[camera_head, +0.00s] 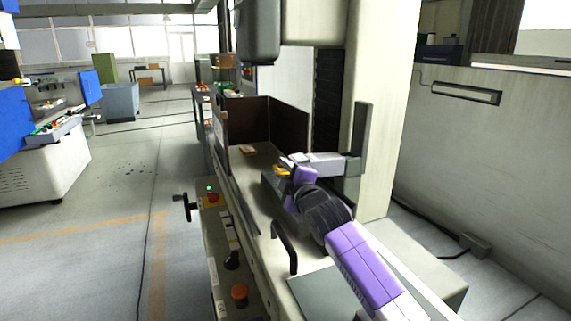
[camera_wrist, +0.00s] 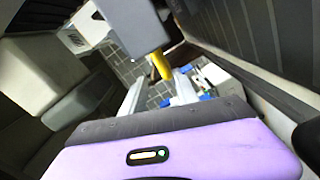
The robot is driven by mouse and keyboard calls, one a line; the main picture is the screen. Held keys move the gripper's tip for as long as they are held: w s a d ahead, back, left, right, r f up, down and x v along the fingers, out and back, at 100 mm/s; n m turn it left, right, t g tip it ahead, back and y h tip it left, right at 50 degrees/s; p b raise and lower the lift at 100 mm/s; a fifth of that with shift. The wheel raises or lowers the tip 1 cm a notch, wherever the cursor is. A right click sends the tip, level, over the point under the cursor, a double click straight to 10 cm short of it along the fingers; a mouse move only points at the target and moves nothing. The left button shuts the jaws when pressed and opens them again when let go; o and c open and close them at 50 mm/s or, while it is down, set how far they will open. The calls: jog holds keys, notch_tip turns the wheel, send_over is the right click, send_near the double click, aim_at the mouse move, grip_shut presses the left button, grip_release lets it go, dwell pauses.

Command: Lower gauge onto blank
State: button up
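My gripper (camera_wrist: 158,88) shows in the wrist view with two pale fingers apart, a dark gridded surface visible between them. A yellow rod (camera_wrist: 161,65) projects from a grey block (camera_wrist: 130,22), probably part of the gauge, and lies at or just beyond the fingertips. Contact is not clear. In the head view my purple gripper (camera_head: 290,174) is at a small yellow part (camera_head: 281,170), beside a light grey arm (camera_head: 330,160) on a dark upright post (camera_head: 361,140). My wrist hides much of this spot. I cannot identify the blank with certainty.
A brown-walled enclosure (camera_head: 287,118) stands behind the machine bed, with a small tan block (camera_head: 247,149) on the bed. A machine head (camera_head: 258,30) hangs above. A black handle (camera_head: 285,246) and control panel (camera_head: 212,195) line the near side. Floor at left is open.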

jog(key=shift+p+v, duration=0.45)
jog(key=shift+v, duration=0.4)
jog(key=shift+d, duration=0.1)
jog(key=shift+p+v, duration=1.45)
jog(key=shift+v, duration=0.1)
jog(key=shift+p+v, duration=1.9)
jog(key=shift+v, duration=1.05)
